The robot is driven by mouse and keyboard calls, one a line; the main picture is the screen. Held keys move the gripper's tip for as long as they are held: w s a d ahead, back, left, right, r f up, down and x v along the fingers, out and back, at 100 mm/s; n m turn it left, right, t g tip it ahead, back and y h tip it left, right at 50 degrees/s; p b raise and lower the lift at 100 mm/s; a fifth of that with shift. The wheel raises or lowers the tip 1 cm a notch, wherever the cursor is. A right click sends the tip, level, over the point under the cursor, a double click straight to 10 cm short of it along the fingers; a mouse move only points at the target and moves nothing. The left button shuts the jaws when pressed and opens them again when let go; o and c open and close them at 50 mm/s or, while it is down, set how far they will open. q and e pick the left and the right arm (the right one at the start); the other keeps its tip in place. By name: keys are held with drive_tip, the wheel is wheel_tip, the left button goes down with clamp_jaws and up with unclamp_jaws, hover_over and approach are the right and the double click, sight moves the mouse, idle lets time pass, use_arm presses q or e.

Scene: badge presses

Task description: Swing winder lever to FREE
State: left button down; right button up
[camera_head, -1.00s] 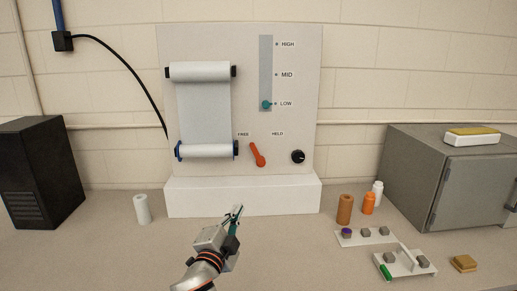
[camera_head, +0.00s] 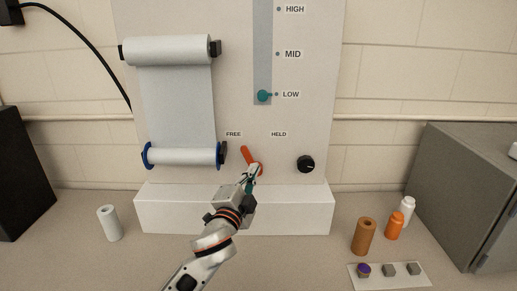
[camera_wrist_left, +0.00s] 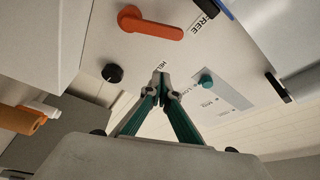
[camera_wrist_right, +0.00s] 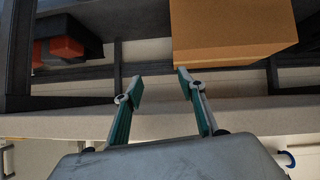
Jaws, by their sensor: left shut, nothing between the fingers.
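The orange winder lever (camera_head: 247,155) is on the white panel, below the FREE label (camera_head: 233,134) and HELD label (camera_head: 279,134). Its upper end leans left, towards FREE; its rounder lower end is partly covered by my left gripper (camera_head: 253,174). In the left wrist view the lever (camera_wrist_left: 152,24) points towards FREE. My left gripper (camera_wrist_left: 161,87) is shut and empty, and its tips appear apart from the lever there. My right gripper (camera_wrist_right: 160,82) shows only in its wrist view, open with nothing between its fingers.
The black knob (camera_head: 306,164) is right of the lever, the paper rollers (camera_head: 180,157) left, and the teal slider (camera_head: 263,96) above at LOW. The white base ledge (camera_head: 170,208) juts out below. A cardboard box (camera_wrist_right: 230,30) is beyond my right gripper.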

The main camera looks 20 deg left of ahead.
sight(251, 156)
use_arm(q)
drive_tip(key=w+a, duration=0.1)
drive_tip(key=w, duration=0.2)
drive_tip(key=w+a+p, duration=0.1)
drive_tip(key=w, duration=0.1)
drive_tip(key=w+a, duration=0.1)
drive_tip(key=w, duration=0.2)
drive_tip(key=shift+w+a, duration=0.1)
drive_tip(key=shift+w, duration=0.25)
use_arm(e)
drive_tip(key=shift+s+d+f+g, duration=0.35)
drive_tip(key=shift+s+d, duration=0.2)
drive_tip(key=shift+s, duration=0.25)
